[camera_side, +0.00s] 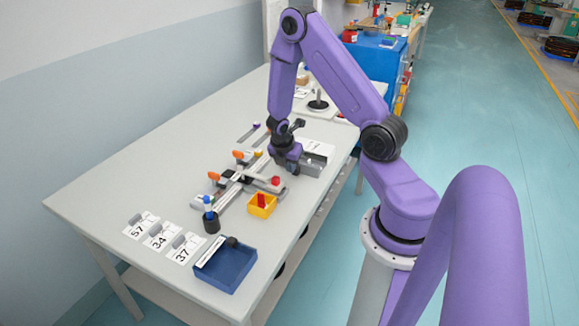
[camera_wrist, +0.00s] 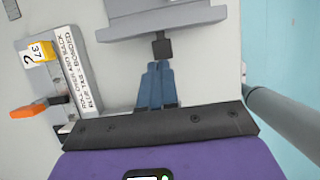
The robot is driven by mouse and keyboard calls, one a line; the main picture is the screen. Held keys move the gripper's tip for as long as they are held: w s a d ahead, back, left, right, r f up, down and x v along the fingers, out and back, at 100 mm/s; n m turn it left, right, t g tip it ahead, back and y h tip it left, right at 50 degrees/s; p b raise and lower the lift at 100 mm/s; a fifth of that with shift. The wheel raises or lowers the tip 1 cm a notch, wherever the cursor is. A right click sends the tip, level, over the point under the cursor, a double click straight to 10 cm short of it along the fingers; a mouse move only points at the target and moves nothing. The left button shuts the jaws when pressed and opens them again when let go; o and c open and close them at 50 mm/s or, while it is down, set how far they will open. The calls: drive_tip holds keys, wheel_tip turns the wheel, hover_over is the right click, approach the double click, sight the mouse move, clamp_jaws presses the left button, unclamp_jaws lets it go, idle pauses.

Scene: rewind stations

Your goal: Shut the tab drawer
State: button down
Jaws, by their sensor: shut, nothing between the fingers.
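The tab drawer (camera_wrist: 165,22) shows at the top of the wrist view as a grey front with a small dark tab (camera_wrist: 161,47) at its middle. In the side view, a grey box (camera_side: 312,166) that looks like its housing stands just right of my gripper. My gripper (camera_wrist: 157,66) is shut and empty, with its blue fingers together and their tips right by the tab. I cannot tell whether they touch it. In the side view my gripper (camera_side: 291,168) is low over the table, and its fingertips are hard to make out. How far the drawer stands out is unclear.
A rail assembly with orange knobs (camera_side: 214,176) lies left of my gripper; an orange handle (camera_wrist: 28,112) shows in the wrist view. A yellow bin (camera_side: 262,208), black cylinder (camera_side: 211,224), blue tray (camera_side: 225,268) and numbered cards (camera_side: 161,238) stand nearer the front. The table's left side is clear.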

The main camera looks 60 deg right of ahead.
sight(302, 164)
drive_tip(key=d, duration=0.7)
drive_tip(key=shift+a, duration=0.1)
